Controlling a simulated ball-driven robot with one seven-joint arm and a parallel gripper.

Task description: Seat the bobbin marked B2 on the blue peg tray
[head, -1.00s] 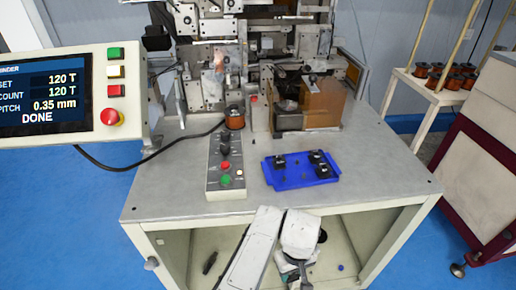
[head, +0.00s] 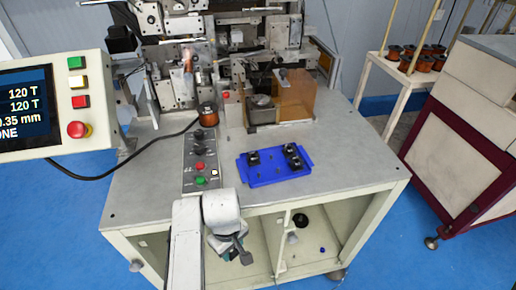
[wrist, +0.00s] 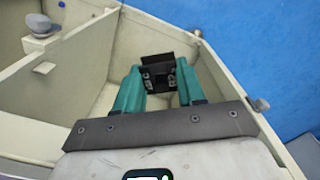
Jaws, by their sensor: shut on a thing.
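The blue peg tray (head: 262,179) lies on the machine table. Three black bobbins stand on it, one at the left (head: 253,158) and two at the right (head: 291,150). Their marks are too small to read in the head view. My gripper (head: 240,255) is low in front of the table's front edge, below and left of the tray. In the wrist view its teal fingers (wrist: 158,88) are shut on a black bobbin (wrist: 158,70) with small pale marks that I cannot read clearly. The tray is not in the wrist view.
A control box with buttons (head: 200,167) stands left of the tray. A copper-wound bobbin (head: 208,116) and the winding machine (head: 262,105) are behind. Open compartments (head: 265,262) lie under the tabletop. A display panel (head: 80,100) stands at the left. The tabletop right of the tray is clear.

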